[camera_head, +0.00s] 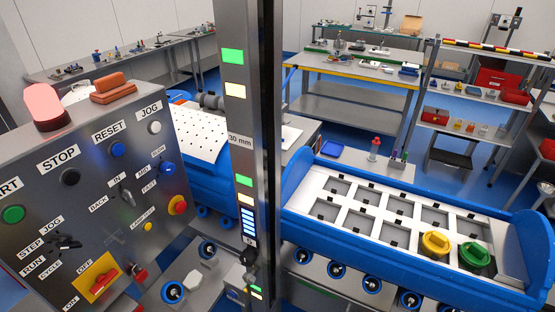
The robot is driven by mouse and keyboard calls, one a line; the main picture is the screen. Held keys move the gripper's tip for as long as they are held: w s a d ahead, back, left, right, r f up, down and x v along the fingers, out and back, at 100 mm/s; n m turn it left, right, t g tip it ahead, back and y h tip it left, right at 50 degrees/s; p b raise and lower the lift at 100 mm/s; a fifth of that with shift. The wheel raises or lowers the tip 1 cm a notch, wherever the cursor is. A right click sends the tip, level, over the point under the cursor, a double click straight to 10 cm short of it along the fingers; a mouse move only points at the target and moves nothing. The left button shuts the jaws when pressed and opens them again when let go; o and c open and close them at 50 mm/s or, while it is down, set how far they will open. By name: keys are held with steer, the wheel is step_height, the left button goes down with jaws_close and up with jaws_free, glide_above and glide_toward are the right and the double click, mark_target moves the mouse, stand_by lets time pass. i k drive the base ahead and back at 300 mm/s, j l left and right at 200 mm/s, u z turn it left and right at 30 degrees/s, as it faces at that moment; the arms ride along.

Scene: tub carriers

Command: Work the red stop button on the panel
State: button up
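The grey control panel (100,230) stands tilted at the left. The button (70,177) under the STOP label looks dark, not red. A second red knob (139,274) shows low at the panel's right edge; its kind is unclear. A red handle on a yellow plate (97,287) sits by the OFF label. My gripper is not in view, and nothing is seen touching the panel buttons.
Green (13,214), blue RESET (117,150) and white JOG (154,127) buttons share the panel. A red lamp (45,106) and a brown block (112,90) top it. A blue tub carrier (400,258) with yellow and green round parts lies right. Benches and a shelf stand behind.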

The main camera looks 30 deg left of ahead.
mark_target(180, 207)
steer(key=u, duration=2.4)
